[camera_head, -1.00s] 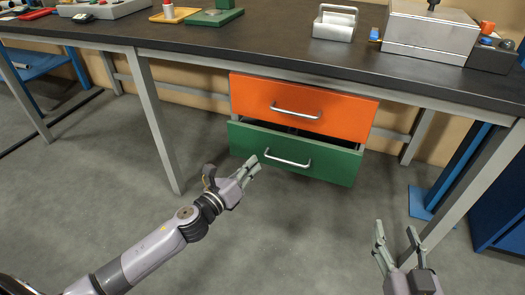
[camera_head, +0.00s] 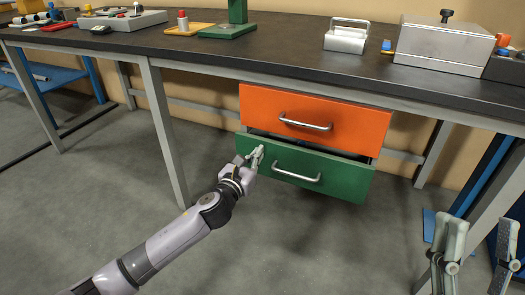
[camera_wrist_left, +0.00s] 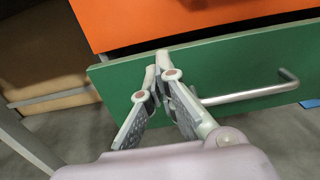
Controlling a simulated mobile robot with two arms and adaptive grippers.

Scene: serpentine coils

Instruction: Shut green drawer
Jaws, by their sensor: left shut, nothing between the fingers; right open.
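The green drawer (camera_head: 340,182) is under the workbench, below an orange drawer (camera_head: 350,120). It stands partly open, with a dark gap along its top edge. Its silver bar handle (camera_head: 296,174) is on the front. My left gripper (camera_head: 257,154) is shut and empty at the left part of the green front, left of the handle. In the left wrist view the fingertips (camera_wrist_left: 163,62) overlap the upper part of the green front (camera_wrist_left: 225,70); I cannot tell if they touch it. My right gripper (camera_head: 479,235) is open and empty at the lower right.
The dark workbench top (camera_head: 280,62) carries a metal toolbox (camera_head: 455,45), a small silver carrier (camera_head: 347,38) and a green stand (camera_head: 228,30). Grey table legs (camera_head: 165,130) stand left and right of the drawers. The floor in front is clear.

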